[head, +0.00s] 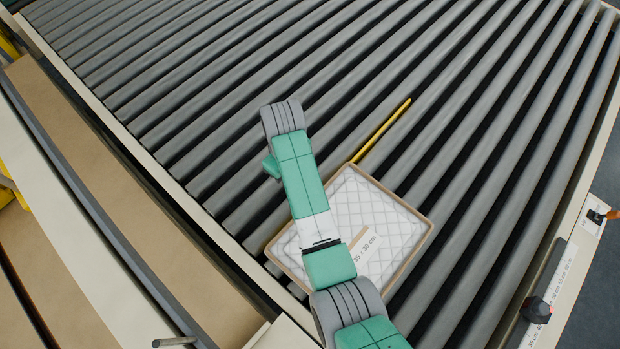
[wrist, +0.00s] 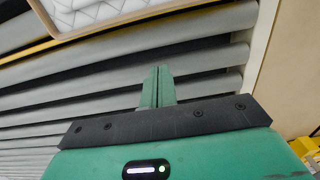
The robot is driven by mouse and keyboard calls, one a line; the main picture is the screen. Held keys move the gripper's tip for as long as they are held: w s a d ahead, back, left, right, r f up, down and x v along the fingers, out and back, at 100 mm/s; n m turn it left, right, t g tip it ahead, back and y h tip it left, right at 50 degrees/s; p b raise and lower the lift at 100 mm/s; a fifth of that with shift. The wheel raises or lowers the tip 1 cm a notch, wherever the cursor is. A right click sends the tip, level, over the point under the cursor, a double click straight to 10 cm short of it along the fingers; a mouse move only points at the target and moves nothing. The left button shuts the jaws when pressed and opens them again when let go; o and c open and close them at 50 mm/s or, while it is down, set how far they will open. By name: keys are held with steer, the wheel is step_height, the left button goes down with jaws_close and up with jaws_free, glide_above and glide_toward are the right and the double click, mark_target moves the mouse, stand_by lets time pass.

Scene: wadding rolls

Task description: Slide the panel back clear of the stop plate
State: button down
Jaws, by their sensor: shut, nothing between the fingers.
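The panel (head: 378,215) is a white quilted slab in a tan frame, with a "35 x 30 cm" label, lying flat on the rollers below the picture's middle. My arm covers its left part. The yellow stop plate (head: 381,131) is a thin strip running up and right from the panel's top corner. In the wrist view, the stop plate (wrist: 28,50) runs close along the edge of the panel (wrist: 95,14); I cannot tell whether they touch. My gripper (wrist: 158,72) is shut and empty over the rollers, on the plate's side away from the panel. In the head view my arm hides its fingers.
Grey rollers (head: 215,95) with narrow gaps surround the panel. The rollers right of the panel are clear.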

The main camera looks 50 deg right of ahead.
step_height(320, 180, down, 10)
steer(key=shift+r+b, duration=0.1)
steer(key=shift+b, duration=0.45)
steer(key=s+p, duration=0.2)
steer(key=s, duration=0.1)
steer(key=shift+s, duration=0.6)
